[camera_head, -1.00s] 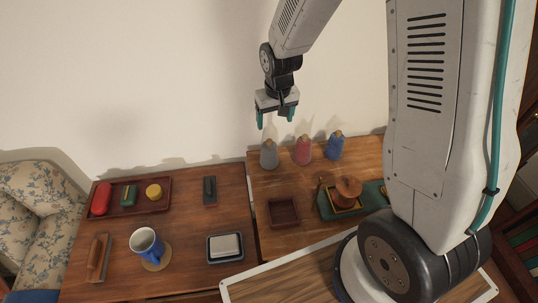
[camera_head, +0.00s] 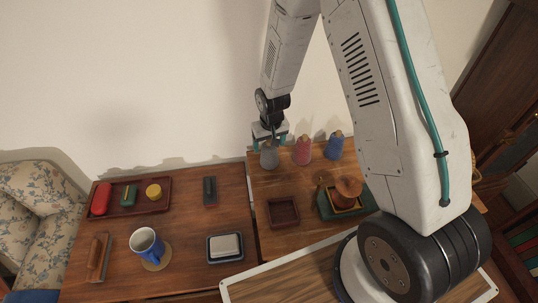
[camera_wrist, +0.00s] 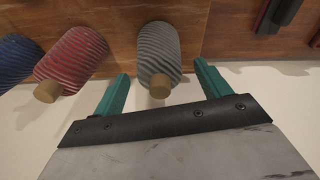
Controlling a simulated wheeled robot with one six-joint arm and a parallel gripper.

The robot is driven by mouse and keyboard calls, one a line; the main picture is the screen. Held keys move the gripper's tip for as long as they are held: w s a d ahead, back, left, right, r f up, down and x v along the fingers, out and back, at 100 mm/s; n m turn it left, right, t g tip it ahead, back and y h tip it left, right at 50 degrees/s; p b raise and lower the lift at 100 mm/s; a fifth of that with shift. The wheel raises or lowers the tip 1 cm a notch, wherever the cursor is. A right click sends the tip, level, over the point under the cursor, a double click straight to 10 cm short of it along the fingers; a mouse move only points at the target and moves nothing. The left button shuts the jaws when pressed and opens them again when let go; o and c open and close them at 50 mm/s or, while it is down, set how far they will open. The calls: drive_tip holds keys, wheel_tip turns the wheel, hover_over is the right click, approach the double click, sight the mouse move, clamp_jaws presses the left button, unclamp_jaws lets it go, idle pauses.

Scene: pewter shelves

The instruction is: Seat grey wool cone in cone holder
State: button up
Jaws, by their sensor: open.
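The grey wool cone (camera_head: 268,157) stands upright at the back left of the right-hand table. In the wrist view the grey cone (camera_wrist: 159,52), with its tan tip, lies between the two teal fingers. My gripper (camera_head: 270,143) is open and pointed down over the cone's top, one finger on each side. In the wrist view there is a gap between each finger of my gripper (camera_wrist: 162,72) and the cone. A small dark red square tray (camera_head: 284,223) with a raised rim sits in front of the cone, empty; it may be the cone holder.
A red cone (camera_head: 303,152) and a blue cone (camera_head: 335,147) stand to the right of the grey one. A green device (camera_head: 328,205) with a brown knob sits partly behind my arm. The left table holds a tray (camera_head: 148,205), mug (camera_head: 143,241) and dish (camera_head: 212,258).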

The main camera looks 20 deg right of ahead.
drive_tip(key=c, duration=1.5)
drive_tip(key=shift+r, duration=0.1)
